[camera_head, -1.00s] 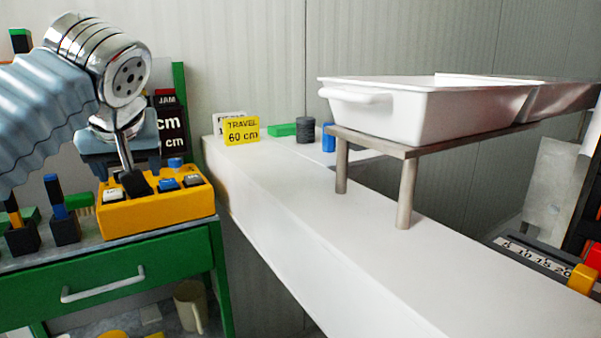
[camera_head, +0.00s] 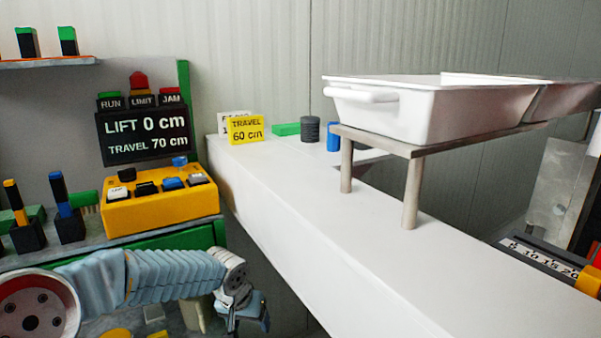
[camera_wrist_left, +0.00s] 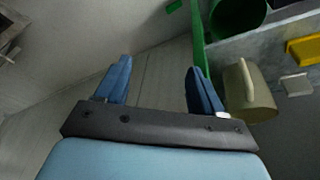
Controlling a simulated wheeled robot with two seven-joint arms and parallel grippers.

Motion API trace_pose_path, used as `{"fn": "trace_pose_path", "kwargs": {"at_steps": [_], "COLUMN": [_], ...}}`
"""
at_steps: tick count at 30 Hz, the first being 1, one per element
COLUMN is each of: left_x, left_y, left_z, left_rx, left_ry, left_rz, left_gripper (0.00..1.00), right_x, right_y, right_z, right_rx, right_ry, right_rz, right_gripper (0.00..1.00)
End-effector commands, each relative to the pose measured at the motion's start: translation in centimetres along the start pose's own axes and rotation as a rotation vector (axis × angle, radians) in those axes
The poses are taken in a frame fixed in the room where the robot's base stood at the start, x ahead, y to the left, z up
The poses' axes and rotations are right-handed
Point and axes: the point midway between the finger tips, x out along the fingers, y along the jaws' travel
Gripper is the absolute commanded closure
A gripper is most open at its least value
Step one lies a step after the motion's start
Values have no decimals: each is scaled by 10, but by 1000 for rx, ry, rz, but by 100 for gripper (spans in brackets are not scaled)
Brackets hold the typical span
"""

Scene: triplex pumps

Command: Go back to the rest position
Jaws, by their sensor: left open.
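My left arm comes in low from the left in the head view, in front of the green bench. My left gripper (camera_head: 250,318) hangs below the bench top, between the bench and the white counter, with its fingers pointing down. In the left wrist view its two blue fingers (camera_wrist_left: 160,85) stand wide apart with nothing between them. The right gripper is in neither view.
The yellow button box (camera_head: 160,208) sits on the bench beneath a display (camera_head: 145,133) reading LIFT 0 cm, TRAVEL 70 cm. A white tub (camera_head: 385,110) stands on a raised shelf over the white counter (camera_head: 300,220). A beige mug (camera_wrist_left: 248,95) is close beside the left fingers.

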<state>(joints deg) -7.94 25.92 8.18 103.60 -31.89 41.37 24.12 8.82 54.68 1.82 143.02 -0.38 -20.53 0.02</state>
Motion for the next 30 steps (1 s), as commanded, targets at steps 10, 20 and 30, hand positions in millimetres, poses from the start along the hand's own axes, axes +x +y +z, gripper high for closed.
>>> {"fn": "trace_pose_path", "kwargs": {"at_steps": [10, 20, 30], "left_x": [169, 204, 205], "left_y": [37, 42, 41], "left_z": [176, 311, 320], "left_rx": [-161, -354, -367], "left_ry": [-179, -238, -240], "left_rz": [283, 273, 263], "left_gripper": [32, 32, 32], "right_x": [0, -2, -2], "right_y": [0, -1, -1], "right_z": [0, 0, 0], "right_rx": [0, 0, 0], "right_ry": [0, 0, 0], "right_rz": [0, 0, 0], "right_gripper": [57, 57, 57]}}
